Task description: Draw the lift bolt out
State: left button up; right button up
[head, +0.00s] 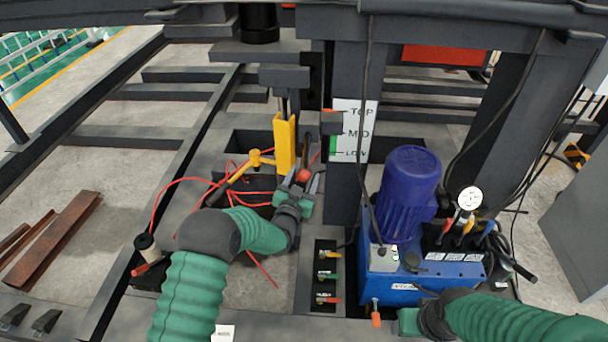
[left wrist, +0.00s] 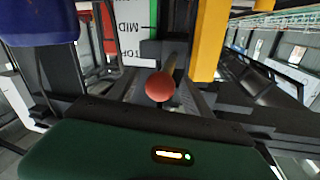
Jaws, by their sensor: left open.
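The lift bolt shows as a red ball knob (head: 303,175) on a rod, beside the white TOP, MID, LOW sign (head: 352,130). In the left wrist view the red knob (left wrist: 159,87) faces the camera, and its brass-coloured rod runs back to a dark block. My left gripper (head: 304,182) is open, with its fingers close around the knob; I cannot tell whether they touch it. My right gripper (head: 408,321) is low in the head view, beside the blue power unit; its fingers do not show clearly.
A yellow upright bracket (head: 285,143) stands just left of the knob. A blue pump motor (head: 408,188) sits on a blue tank (head: 400,288) at right. Red cables (head: 180,183) lie loose at left. A valve panel (head: 325,275) is below the knob. Dark steel beams surround the area.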

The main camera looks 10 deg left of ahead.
pick_arm(q)
jog(key=shift+w, duration=0.3)
jog(key=shift+c, duration=0.3)
grip_shut()
